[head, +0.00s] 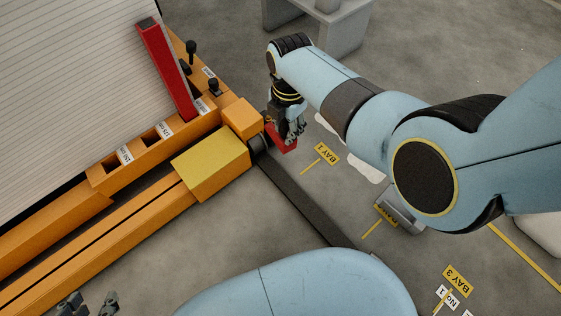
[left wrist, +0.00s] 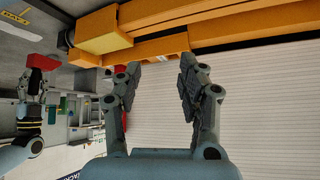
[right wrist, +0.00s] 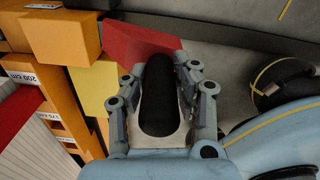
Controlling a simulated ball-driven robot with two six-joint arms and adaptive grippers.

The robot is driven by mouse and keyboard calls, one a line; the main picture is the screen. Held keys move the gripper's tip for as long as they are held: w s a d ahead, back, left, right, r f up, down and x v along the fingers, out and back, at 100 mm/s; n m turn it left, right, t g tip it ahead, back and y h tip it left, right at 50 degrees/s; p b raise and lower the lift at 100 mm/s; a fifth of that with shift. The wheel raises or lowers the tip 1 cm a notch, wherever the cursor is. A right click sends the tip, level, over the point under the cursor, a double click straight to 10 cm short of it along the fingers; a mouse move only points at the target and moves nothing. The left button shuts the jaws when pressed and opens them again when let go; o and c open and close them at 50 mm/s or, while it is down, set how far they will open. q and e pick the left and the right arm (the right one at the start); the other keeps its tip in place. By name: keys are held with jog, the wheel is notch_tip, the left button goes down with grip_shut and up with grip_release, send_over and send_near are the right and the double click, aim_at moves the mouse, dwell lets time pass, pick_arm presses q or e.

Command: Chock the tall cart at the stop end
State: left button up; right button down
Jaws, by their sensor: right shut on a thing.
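The red chock (head: 281,138) is beside the dark wheel (head: 257,146) at the end of the orange cart (head: 242,117). My right gripper (head: 292,131) is shut on the chock's black handle (right wrist: 159,98). In the right wrist view the red wedge (right wrist: 138,43) lies beyond the fingertips, close to the orange end block (right wrist: 62,38). I cannot tell whether it touches wheel or floor. My left gripper (head: 88,303) is at the lower left edge. In the left wrist view it (left wrist: 157,82) is open and empty, fingers apart, before a pale ribbed panel.
A yellow block (head: 210,163) sits on the orange frame. A dark floor rail (head: 305,200) runs from the wheel toward the lower right. A red bar (head: 168,68) stands above labelled slots. A grey bench (head: 335,28) is at the back. Floor around the bay signs is mostly clear.

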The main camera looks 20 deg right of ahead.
aim_at(282, 152)
jog(key=shift+n, duration=0.8)
jog(key=f+b, duration=0.1)
jog(key=f, duration=0.1)
jog(key=s+a+f+b, duration=0.1)
jog(key=f, duration=0.2)
jog(key=f+b, duration=0.1)
jog(key=f, duration=0.1)
jog(key=shift+s+a+f, duration=0.15)
jog(key=shift+a+f, duration=0.1)
jog(key=shift+f, duration=0.1)
jog(key=shift+a+f, duration=0.1)
jog(key=shift+f, duration=0.15)
pick_arm(q)
jog(key=shift+t, duration=0.6)
jog(key=w+r, duration=0.1)
jog(key=r, duration=0.1)
jog(key=w+d+r, duration=0.1)
jog(key=shift+w+r, duration=0.4)
pick_arm(e)
jog(key=shift+r, duration=0.1)
